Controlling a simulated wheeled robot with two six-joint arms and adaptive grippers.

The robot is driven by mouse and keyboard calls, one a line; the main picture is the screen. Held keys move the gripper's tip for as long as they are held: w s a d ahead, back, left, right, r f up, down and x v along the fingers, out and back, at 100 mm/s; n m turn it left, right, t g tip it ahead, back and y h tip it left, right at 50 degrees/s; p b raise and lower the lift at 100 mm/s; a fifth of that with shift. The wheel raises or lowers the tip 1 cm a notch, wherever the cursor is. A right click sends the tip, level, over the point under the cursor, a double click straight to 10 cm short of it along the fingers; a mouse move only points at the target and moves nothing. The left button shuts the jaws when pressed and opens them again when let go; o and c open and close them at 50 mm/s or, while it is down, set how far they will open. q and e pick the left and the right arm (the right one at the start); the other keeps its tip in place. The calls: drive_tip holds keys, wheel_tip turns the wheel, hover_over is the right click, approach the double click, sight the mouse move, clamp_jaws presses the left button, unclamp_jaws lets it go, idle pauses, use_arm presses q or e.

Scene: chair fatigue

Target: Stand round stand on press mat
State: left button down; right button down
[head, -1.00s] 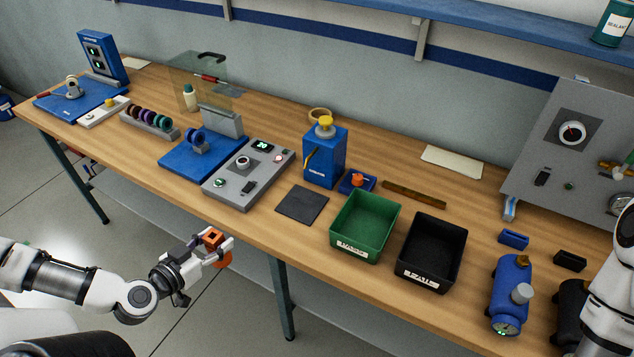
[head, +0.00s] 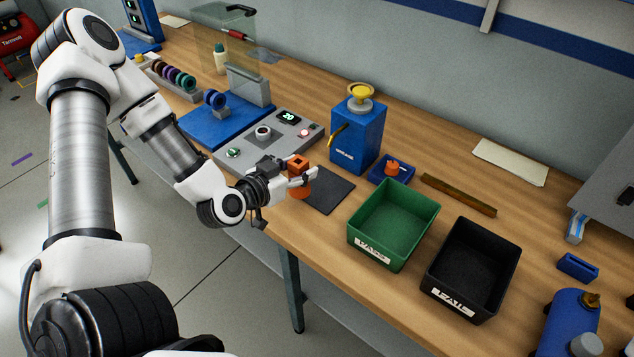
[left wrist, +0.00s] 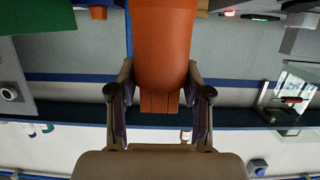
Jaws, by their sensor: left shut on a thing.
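The orange round stand (head: 300,189) is in my left gripper (head: 300,174), at the left edge of the dark press mat (head: 333,195). Its squarish top shows above the fingers and its round body below them. I cannot tell whether its underside touches the mat or hangs just above it. In the left wrist view the orange stand (left wrist: 163,45) sits between the two fingers, which are shut on it. The mat lies flat on the bench and is bare on its right side. My right gripper is out of view.
A grey panel box (head: 270,136) stands left of the mat. A blue box with a yellow knob (head: 357,138) is behind it. The green bin (head: 393,224) and black bin (head: 473,270) are to the right. A small blue tray (head: 404,172) holds an orange piece.

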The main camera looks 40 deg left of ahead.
use_arm(q)
drive_tip(key=w+f, duration=0.1)
drive_tip(key=w+d+f, duration=0.1)
drive_tip(key=w+d, duration=0.1)
drive_tip(key=w, duration=0.1)
drive_tip(key=shift+f, duration=0.4)
drive_tip(key=shift+s+a+f, duration=0.1)
drive_tip(key=shift+f, duration=0.25)
drive_tip(key=c, duration=0.9)
unclamp_jaws()
drive_tip(key=shift+f, duration=0.2)
drive_tip(key=o, duration=0.4)
drive_tip(key=shift+r, duration=0.1)
